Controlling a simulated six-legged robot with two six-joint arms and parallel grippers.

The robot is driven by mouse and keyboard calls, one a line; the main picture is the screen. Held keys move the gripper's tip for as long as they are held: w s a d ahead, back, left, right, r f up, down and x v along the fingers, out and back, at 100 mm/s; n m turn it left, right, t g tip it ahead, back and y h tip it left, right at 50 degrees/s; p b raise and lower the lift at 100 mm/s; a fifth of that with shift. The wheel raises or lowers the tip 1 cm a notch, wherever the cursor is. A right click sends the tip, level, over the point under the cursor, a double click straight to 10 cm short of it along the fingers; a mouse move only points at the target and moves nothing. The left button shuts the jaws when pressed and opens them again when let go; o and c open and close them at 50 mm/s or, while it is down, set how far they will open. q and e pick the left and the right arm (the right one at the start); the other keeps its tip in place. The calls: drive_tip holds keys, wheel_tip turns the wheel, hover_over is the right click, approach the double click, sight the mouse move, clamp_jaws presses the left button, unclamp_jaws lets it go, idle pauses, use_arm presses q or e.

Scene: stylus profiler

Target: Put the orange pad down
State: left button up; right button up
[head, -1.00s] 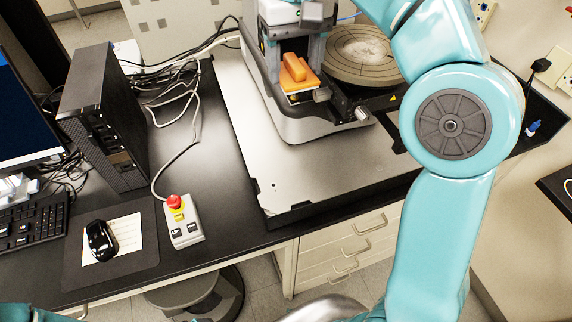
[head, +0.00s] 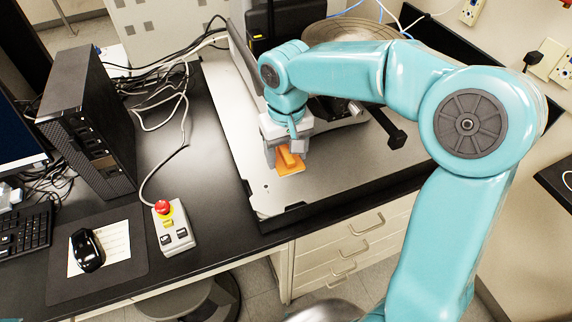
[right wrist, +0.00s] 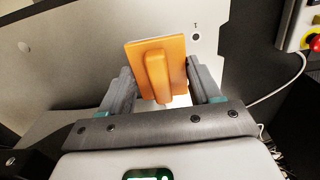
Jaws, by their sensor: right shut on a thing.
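The orange pad (head: 291,164) is a flat square plate with a raised bar grip on top. My right gripper (head: 288,157) is shut on it in the head view, over the front left part of the grey metal plate (head: 240,130). In the right wrist view the pad (right wrist: 172,58) sits between the two fingers (right wrist: 160,92), with its bar handle toward the gripper. I cannot tell whether the pad touches the plate under it. My left gripper is not in view.
The profiler (head: 252,28) stands behind my right arm, with its round stage (head: 325,32) partly hidden. A control box with a red button (head: 172,226), a mouse (head: 86,250) and a computer tower (head: 88,120) are at the left. Bare plate surrounds the pad.

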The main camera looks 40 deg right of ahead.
sight(287, 168)
wheel_tip(287, 168, down, 4)
drive_tip(key=shift+s+d+f, duration=0.1)
drive_tip(key=shift+f, duration=0.4)
drive_tip(key=shift+f, duration=0.15)
drive_tip(key=o, duration=1)
drive_tip(key=shift+o, duration=0.2)
